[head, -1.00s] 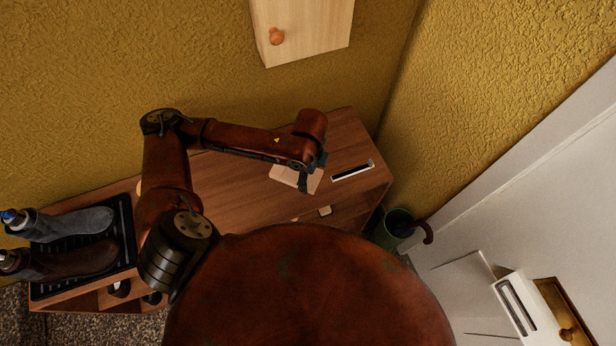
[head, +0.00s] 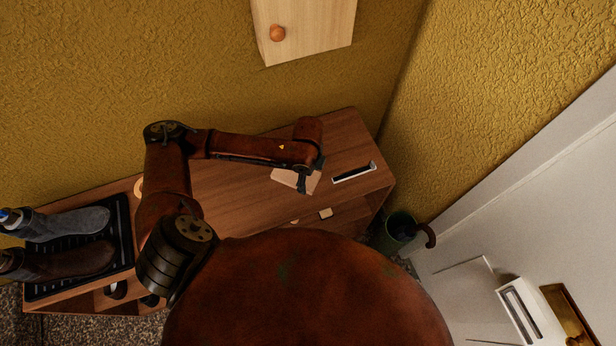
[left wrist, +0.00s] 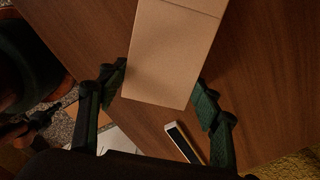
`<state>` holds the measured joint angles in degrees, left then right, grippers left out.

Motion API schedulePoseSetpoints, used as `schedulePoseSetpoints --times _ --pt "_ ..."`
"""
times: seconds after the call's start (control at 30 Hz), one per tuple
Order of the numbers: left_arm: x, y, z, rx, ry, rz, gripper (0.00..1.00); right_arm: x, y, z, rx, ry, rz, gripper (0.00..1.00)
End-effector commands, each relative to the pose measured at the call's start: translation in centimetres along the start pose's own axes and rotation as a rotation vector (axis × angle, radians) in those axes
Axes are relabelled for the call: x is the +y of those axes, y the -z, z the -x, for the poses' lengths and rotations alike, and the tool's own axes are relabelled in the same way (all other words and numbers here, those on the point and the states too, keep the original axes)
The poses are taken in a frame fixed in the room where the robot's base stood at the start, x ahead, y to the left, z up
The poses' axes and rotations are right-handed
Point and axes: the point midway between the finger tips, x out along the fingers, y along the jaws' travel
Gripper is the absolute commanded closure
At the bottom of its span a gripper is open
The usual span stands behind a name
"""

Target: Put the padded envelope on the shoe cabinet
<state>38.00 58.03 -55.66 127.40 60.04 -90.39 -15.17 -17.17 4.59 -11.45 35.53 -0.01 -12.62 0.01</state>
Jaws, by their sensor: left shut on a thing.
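The padded envelope (head: 288,177) is a flat tan rectangle at the right part of the shoe cabinet's wooden top (head: 240,192). In the left wrist view the envelope (left wrist: 172,50) lies between the two dark fingers of my left gripper (left wrist: 162,88), with a crease across its far end. My left gripper (head: 303,184) is shut on the envelope, pointing down over the cabinet top. The envelope is at or just above the wood; I cannot tell if it touches. The arm hides part of it in the head view. My right gripper is in no view.
A narrow white item with a dark face (head: 354,173) lies right of the envelope. A wall cabinet (head: 310,25) hangs above. A green bin (head: 400,227) with a curved handle stands right. The middle top looks bare.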

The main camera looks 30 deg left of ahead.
Motion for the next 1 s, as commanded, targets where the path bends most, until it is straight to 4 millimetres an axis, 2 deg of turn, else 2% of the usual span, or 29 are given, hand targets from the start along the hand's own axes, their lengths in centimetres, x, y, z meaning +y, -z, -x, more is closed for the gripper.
schedulePoseSetpoints --times 0.07,0.1,0.3,0.67,0.77,1.0 --pt "0.0 0.0 -0.2 0.0 -0.001 0.001 0.67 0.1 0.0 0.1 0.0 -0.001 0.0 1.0" --pt "0.0 0.0 -0.2 0.0 0.0 0.001 0.38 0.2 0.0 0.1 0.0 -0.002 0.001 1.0" --pt "0.0 0.0 -0.2 0.0 -0.001 0.0 0.25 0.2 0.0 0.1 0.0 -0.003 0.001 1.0" --pt "0.0 0.0 0.2 0.0 0.0 -0.001 0.24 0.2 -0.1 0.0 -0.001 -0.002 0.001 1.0" --pt "-0.1 0.0 1.5 0.001 0.002 -0.001 0.24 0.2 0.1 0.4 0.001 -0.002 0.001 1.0" --pt "-0.1 0.0 6.5 0.0 0.003 0.0 0.24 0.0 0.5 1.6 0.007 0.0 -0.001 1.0"
